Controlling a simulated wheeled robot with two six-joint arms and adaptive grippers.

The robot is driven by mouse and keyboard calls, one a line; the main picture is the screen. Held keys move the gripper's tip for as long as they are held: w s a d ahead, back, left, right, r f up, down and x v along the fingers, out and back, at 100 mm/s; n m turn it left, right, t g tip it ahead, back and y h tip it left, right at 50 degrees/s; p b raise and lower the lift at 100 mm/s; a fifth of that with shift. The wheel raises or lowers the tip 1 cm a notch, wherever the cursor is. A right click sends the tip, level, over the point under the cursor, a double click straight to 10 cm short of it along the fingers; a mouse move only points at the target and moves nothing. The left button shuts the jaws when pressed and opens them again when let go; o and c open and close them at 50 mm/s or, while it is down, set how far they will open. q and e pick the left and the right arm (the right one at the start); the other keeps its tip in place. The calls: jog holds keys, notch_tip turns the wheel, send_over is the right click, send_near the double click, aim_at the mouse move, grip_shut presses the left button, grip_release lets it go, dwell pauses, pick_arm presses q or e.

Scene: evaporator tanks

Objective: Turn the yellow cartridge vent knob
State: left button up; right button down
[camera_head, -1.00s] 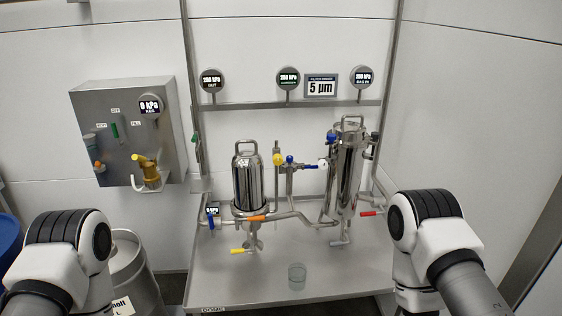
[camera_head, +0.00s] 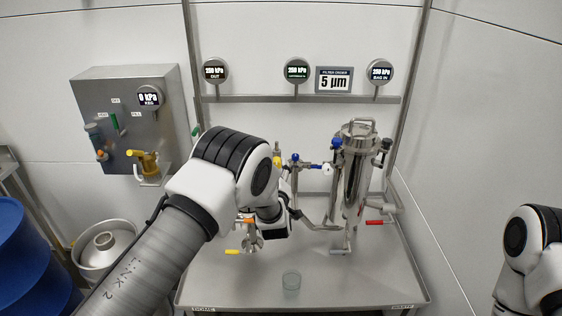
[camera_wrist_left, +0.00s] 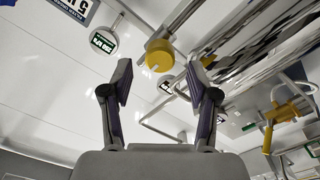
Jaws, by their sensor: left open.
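The yellow cartridge vent knob (camera_wrist_left: 159,55) shows in the left wrist view as a round yellow cap on a metal stem. It lies just past my left fingertips, roughly between them in the picture and nearer the right one. My left gripper (camera_wrist_left: 158,80) is open, with nothing between its fingers. I cannot tell how far the knob is from the fingertips. In the head view, a small yellow part (camera_head: 277,151) shows just past my left arm, which covers most of the cartridge housing. My left fingers are not clear there. My right gripper is out of view.
A tall steel housing (camera_head: 356,180) with blue-handled valves stands to the right. A yellow-handled valve (camera_head: 147,160) is on the left wall box. In the wrist view, a gauge (camera_wrist_left: 103,42) is at upper left.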

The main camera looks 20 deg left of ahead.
pick_arm(q)
jog(key=x, duration=0.4)
jog(key=shift+w+d+f, duration=0.15)
jog(key=shift+d+f, duration=0.1)
jog(key=shift+a+r, duration=0.1)
jog(key=shift+a, duration=0.05)
jog(key=shift+c, duration=0.4)
grip_shut()
